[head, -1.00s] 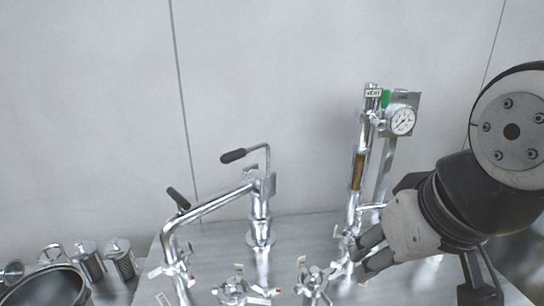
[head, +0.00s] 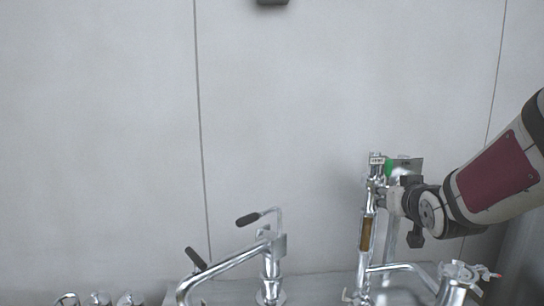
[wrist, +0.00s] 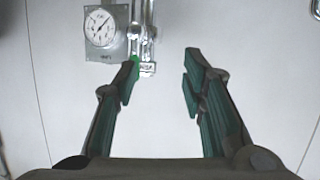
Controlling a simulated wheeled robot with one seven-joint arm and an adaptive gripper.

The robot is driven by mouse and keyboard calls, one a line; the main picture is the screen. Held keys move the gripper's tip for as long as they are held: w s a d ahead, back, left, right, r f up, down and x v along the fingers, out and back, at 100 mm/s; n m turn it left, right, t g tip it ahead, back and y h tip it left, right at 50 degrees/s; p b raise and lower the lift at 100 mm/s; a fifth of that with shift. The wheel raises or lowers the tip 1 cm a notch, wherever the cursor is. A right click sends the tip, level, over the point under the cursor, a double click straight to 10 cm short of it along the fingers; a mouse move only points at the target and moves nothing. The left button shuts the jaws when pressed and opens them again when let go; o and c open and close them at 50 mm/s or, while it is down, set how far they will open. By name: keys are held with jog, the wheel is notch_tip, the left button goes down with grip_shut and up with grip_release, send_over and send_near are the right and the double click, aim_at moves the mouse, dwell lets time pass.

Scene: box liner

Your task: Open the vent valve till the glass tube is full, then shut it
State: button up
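The glass tube (head: 365,233) stands upright on the metal column at the right in the head view, with a brown-amber fill showing in its window. Its exact level is too small to tell. The vent label (head: 376,159) is at the column's top; in the wrist view the label (wrist: 147,69) appears upside down. A green patch (head: 389,168) shows beside it. My gripper (head: 378,194) is at the column's upper part, just below the label. In the wrist view my gripper (wrist: 160,60) is open, with the label between the fingertips, nearer the left finger. The valve's handle is not clear.
A round gauge (wrist: 100,25) on a plate is close beside the column. A swing pipe with a black-handled lever (head: 248,219) stands left of it. A metal vessel with a clamp (head: 460,275) is at lower right.

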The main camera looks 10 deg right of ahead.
aim_at(390, 167)
jog(key=w+d+r+t+p, duration=0.2)
jog(key=w+d+t, duration=0.1)
jog(key=d, duration=0.3)
jog(key=shift+t, duration=0.3)
jog(key=w+d, duration=0.1)
jog(key=w, duration=0.8)
jog(key=w+d, duration=0.1)
jog(key=w, duration=0.3)
jog(key=shift+w+d+f, duration=0.1)
jog(key=shift+w+d, duration=0.05)
jog(key=shift+d, duration=0.15)
jog(key=shift+c, duration=0.6)
grip_shut()
